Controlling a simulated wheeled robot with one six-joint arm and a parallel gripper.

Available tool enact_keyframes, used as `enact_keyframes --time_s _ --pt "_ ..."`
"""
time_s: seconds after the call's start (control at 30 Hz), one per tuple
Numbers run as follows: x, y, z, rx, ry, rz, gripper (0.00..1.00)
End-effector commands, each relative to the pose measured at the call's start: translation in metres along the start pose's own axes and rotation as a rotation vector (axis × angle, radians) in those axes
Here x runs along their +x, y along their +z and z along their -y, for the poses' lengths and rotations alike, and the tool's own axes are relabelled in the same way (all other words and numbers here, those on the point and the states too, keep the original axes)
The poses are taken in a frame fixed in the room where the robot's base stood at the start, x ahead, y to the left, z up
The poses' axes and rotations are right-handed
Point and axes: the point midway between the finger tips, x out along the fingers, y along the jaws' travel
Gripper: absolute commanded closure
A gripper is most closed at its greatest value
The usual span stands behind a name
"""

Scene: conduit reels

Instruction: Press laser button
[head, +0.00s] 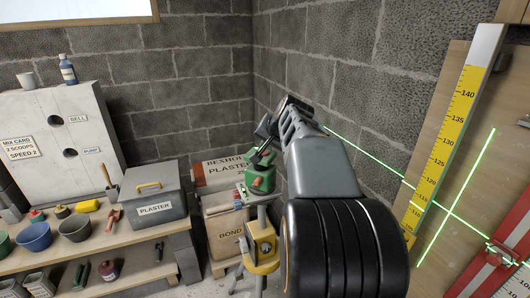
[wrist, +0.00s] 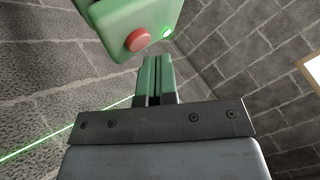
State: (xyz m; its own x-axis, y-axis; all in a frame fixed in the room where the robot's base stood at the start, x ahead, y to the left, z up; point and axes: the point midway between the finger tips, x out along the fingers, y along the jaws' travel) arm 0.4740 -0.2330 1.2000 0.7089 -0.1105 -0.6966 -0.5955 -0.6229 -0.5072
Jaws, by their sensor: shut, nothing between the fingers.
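The fingertips appear just below and right of the button, with a visible gap. In the head view my gripper (head: 264,133) is above the laser, partly hidden by my own wrist.
A green laser line crosses the wall and the wooden board (head: 446,120) at right, with a crossing line near the yellow scale (head: 440,145). A bench (head: 100,254) at left holds bowls, tools and a grey plaster box (head: 155,194).

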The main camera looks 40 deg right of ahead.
Motion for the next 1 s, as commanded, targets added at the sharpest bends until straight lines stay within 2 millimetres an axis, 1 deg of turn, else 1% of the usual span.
enact_keyframes --time_s 0.3,0.63,1.0 --pt "0.0003 0.0002 -0.0002 0.000 0.000 0.000 1.00" --pt "0.0072 0.0048 -0.0047 0.000 0.000 0.000 1.00" --pt "0.0069 0.0046 -0.0044 0.000 0.000 0.000 1.00"
